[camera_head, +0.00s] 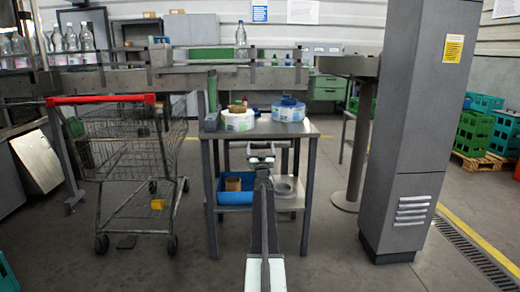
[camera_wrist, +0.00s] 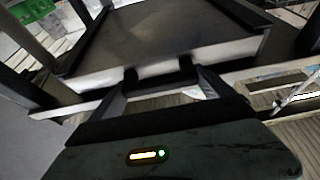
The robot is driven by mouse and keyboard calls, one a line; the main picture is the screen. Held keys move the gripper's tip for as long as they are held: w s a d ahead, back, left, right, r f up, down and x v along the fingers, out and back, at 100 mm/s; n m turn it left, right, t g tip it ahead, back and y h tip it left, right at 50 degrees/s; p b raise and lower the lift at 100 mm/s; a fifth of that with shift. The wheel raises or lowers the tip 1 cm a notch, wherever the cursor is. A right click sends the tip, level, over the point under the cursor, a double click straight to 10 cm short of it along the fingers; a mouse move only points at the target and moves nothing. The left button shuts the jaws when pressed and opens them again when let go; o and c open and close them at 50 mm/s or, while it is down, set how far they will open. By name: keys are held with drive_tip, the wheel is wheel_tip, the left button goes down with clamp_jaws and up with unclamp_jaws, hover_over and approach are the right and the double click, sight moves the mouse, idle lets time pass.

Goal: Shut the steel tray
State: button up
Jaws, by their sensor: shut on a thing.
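The steel tray (camera_wrist: 165,38) fills the upper middle of the wrist view as a flat dark grey pan with dark side walls and a pale front face. Its floor looks bare where it shows. The exact grip is dark and hard to make out. In the head view my gripper (camera_head: 262,157) is in front of the small grey table, just below its top. The tray cannot be told apart clearly there.
The table (camera_head: 215,133) carries label reels (camera_head: 288,110) on top and a blue bin (camera_head: 231,197) on its lower shelf. A wire trolley (camera_head: 130,150) stands close on the left. A grey cabinet column (camera_head: 415,130) stands on the right. The floor before the table is clear.

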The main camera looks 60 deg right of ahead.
drive_tip(key=o, duration=1.8)
drive_tip(key=shift+s+d, duration=0.1)
drive_tip(key=shift+d, duration=0.15)
drive_tip(key=shift+a, duration=0.1)
drive_tip(key=shift+s+a+f, duration=0.2)
drive_tip(key=shift+a+f, duration=0.1)
drive_tip(key=shift+a, duration=0.1)
drive_tip(key=b+v, duration=0.3)
drive_tip(key=v, duration=0.3)
drive_tip(key=shift+s+a, duration=0.2)
drive_tip(key=shift+a, duration=0.05)
drive_tip(key=shift+w, duration=0.1)
